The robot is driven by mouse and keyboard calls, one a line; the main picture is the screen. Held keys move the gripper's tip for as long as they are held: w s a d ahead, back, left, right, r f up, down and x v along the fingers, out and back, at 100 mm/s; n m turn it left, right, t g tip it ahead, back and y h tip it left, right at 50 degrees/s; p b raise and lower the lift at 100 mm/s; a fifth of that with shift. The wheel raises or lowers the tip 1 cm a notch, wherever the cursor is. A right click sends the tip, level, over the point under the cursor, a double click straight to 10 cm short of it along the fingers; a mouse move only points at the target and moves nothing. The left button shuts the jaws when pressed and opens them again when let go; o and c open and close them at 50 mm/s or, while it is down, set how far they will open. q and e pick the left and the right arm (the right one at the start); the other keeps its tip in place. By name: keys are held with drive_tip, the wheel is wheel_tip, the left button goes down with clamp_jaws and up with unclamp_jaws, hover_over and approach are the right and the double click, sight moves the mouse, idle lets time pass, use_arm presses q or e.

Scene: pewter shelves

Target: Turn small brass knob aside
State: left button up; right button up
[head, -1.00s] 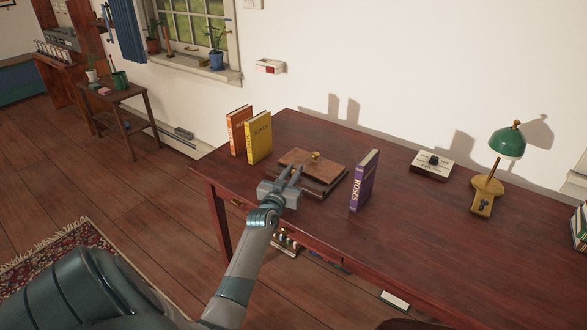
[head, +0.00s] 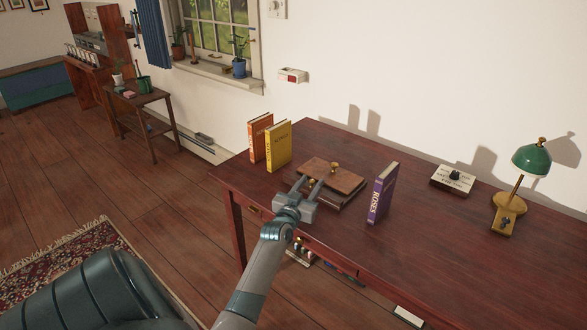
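A flat brown wooden box (head: 346,188) lies on the dark red desk in the head view. A larger brass knob (head: 335,167) stands on its lid. A smaller brass spot, seemingly the small brass knob (head: 311,183), shows near the box's front left edge. My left gripper (head: 311,180) reaches in from the lower left, with its two fingers apart. The small knob appears between the fingertips; I cannot tell whether they touch it. My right gripper is not in view.
Orange (head: 259,137) and yellow (head: 278,146) books stand left of the box, a purple book (head: 382,194) right of it. A card stand (head: 453,178) and green lamp (head: 532,158) are farther right.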

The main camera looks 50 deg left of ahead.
use_arm(q)
drive_tip(key=v, duration=1.5)
drive_tip(key=shift+s+b, duration=0.25)
drive_tip(key=shift+b, duration=0.2)
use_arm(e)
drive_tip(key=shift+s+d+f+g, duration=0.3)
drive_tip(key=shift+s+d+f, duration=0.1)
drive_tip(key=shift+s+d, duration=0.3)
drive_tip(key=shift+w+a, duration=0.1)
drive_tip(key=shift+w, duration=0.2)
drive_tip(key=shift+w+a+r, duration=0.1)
